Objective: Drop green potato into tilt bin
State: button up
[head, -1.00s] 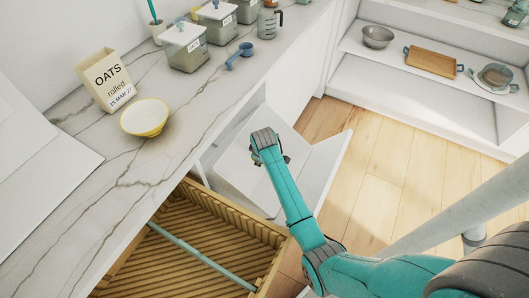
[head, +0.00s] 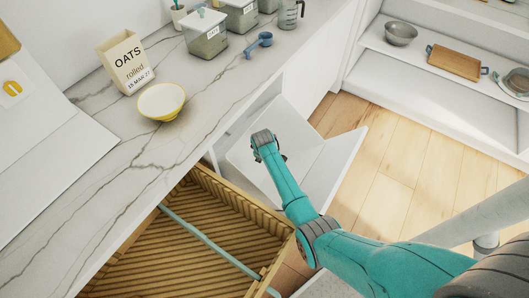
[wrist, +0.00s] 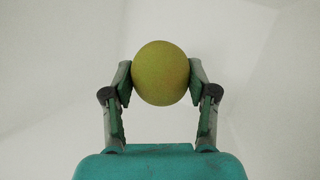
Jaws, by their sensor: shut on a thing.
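The green potato (wrist: 160,85) is a round, yellow-green thing in the wrist view. My gripper (wrist: 160,70) is shut on it, with one finger at each side. In the head view the wrist end of my arm hides the potato and most of the fingers. The tilt bin (head: 311,148) is a white compartment tipped out of the cabinet under the counter. The end of my arm appears over its opening in the head view. Plain white surfaces fill the wrist view behind the potato. I cannot tell the height of the potato above the bin's bottom.
An open wooden drawer (head: 190,250) with a pale blue-green rod across it lies left of my arm. The marble counter (head: 110,185) holds an oats box (head: 125,62), a yellow-rimmed bowl (head: 161,101), lidded canisters and a blue scoop (head: 259,44). Wooden floor is clear at right.

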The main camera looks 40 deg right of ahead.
jog(key=shift+w, duration=0.1)
jog(key=o, duration=1.4)
jog(key=shift+c, duration=0.2)
jog(key=v, duration=1.2)
jog(key=shift+f, duration=0.1)
